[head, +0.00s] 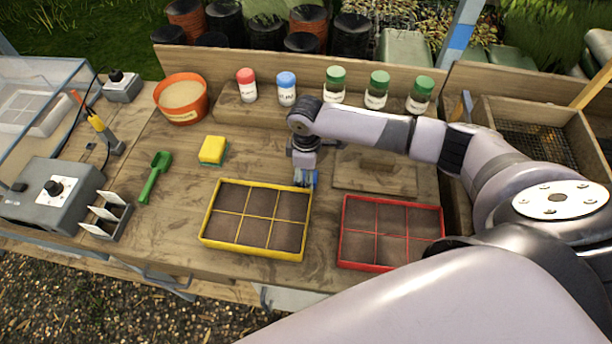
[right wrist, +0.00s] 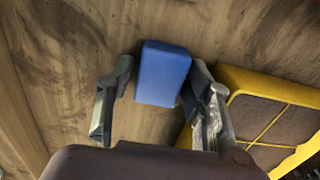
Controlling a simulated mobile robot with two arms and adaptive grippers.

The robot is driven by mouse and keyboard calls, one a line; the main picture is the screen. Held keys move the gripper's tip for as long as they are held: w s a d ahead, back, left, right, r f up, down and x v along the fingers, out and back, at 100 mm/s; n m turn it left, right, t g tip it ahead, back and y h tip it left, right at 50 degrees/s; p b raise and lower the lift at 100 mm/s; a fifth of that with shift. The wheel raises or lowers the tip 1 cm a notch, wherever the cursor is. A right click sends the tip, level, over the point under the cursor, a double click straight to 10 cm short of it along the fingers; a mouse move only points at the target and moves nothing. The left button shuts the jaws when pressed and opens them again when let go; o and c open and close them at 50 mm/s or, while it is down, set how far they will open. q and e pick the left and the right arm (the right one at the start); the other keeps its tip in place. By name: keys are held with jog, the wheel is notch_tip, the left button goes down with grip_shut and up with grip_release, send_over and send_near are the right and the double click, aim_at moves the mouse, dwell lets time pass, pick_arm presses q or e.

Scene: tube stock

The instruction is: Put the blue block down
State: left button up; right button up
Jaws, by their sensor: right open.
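The blue block (right wrist: 162,73) shows in the right wrist view on the wooden bench top, between the two spread fingers of my right gripper (right wrist: 160,100). The fingers stand apart from it, with a visible gap at the left finger; the right finger is close to its side. In the head view my right gripper (head: 304,178) points down at the back right corner of the yellow tray. Only a small part of the blue block (head: 311,180) shows there. My left gripper is not in view.
The yellow divided tray (head: 204,232) is close beside the gripper. A red divided tray (head: 341,240) lies to the right, with a wooden board (head: 400,180) behind it. A sponge (head: 213,150) and green scoop (head: 155,178) lie left. Several lidded jars (head: 376,95) stand at the back.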

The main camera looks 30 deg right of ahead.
jog(key=c, duration=0.9)
jog(key=shift+c, duration=0.2)
